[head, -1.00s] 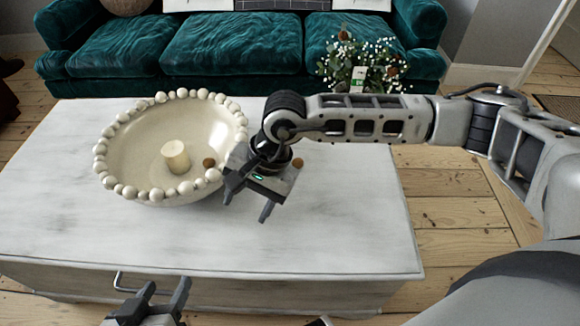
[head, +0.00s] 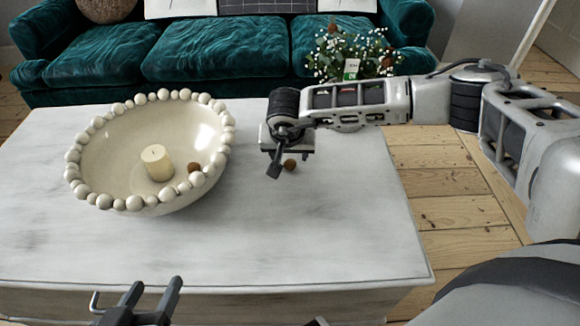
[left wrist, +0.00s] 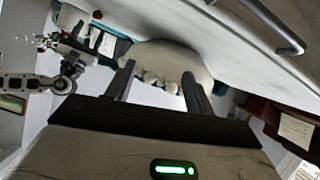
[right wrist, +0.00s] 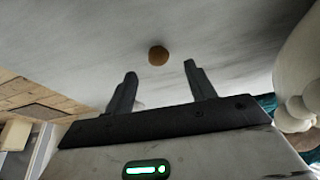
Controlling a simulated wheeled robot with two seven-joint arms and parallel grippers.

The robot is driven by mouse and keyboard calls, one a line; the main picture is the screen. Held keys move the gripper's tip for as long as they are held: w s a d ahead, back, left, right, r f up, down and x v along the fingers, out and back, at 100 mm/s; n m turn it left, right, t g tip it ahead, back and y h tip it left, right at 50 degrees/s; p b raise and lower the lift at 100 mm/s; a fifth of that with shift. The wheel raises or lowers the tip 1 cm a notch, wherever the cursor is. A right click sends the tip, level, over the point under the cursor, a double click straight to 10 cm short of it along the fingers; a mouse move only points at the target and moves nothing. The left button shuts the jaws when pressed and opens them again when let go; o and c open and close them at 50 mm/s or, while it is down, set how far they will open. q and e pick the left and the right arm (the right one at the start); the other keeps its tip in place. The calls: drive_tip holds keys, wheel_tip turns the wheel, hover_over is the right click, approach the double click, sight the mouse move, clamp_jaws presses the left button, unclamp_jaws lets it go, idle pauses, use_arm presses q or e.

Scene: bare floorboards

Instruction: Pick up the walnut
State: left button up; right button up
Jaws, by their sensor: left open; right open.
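A small brown walnut (head: 290,165) lies on the white table (head: 330,235), right of the bowl. My right gripper (head: 288,162) is right at it in the head view. In the right wrist view the walnut (right wrist: 158,55) shows just past and between the open fingertips (right wrist: 157,75), with nothing held. A second, similar brown ball (head: 195,167) is in the cream bowl (head: 115,135), beside a candle (head: 158,163). My left gripper (head: 155,288) is open and empty in front of the table's front edge. In the left wrist view its fingers (left wrist: 158,72) are apart.
The beaded bowl rim stands left of my right gripper; its side (right wrist: 300,90) is at the right of the right wrist view. A plant with white flowers (head: 350,55) is behind my right arm. A green sofa (head: 240,48) stands behind the table. The table's front right is clear.

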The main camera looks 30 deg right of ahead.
sight(290, 162)
drive_tip(key=b+x, duration=0.1)
drive_tip(key=x, duration=0.3)
drive_tip(key=shift+d+f+b, duration=0.1)
drive_tip(key=shift+f+b, duration=0.25)
drive_tip(key=shift+b, duration=0.05)
drive_tip(key=shift+w+d+f, duration=0.1)
drive_tip(key=shift+w+f, duration=0.05)
drive_tip(key=shift+f, duration=0.15)
use_arm(q)
drive_tip(key=shift+s+d+r+t+h, duration=0.1)
drive_tip(key=shift+d+r+t+h, duration=0.2)
drive_tip(key=shift+r+t, duration=0.35)
use_arm(e)
drive_tip(key=c, duration=1)
